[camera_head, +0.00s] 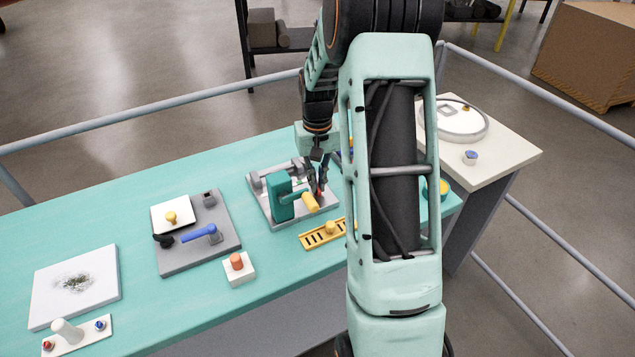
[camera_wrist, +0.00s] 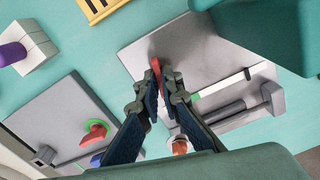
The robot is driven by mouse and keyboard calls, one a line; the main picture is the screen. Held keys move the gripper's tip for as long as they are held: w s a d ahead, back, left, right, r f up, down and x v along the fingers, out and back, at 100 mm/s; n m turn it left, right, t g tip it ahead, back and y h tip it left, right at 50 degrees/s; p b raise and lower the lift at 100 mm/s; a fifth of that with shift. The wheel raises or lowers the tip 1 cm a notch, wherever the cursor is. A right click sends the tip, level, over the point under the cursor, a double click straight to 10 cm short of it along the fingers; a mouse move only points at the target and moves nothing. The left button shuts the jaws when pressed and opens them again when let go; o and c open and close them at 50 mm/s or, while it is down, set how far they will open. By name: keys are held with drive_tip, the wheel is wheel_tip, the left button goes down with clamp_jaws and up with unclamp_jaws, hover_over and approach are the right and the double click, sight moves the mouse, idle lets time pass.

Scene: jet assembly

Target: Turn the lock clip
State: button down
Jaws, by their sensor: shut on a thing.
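A grey fixture plate (camera_head: 271,207) carries a teal block (camera_head: 283,199) with a yellow-orange handle (camera_head: 310,202). The plate also shows in the wrist view (camera_wrist: 190,50), with a white slot strip and a grey bar on it. My gripper (camera_head: 321,186) points down at the right side of the fixture. In the wrist view my gripper (camera_wrist: 159,84) is shut on a thin red piece (camera_wrist: 156,66), which looks like the lock clip. The fingers hide most of the red piece, so how it sits on the plate cannot be told.
A grey board (camera_head: 226,237) with a blue lever stands left of the fixture. A yellow slotted rail (camera_head: 311,240) and a white block with an orange cap (camera_head: 239,273) lie in front. The teal block stands close to my gripper. My arm hides the table's right part.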

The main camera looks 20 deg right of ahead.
sight(318, 185)
drive_tip(key=shift+s+f+n, duration=0.1)
drive_tip(key=shift+n, duration=0.6)
drive_tip(key=c, duration=2.1)
unclamp_jaws()
wheel_tip(318, 185, up, 12)
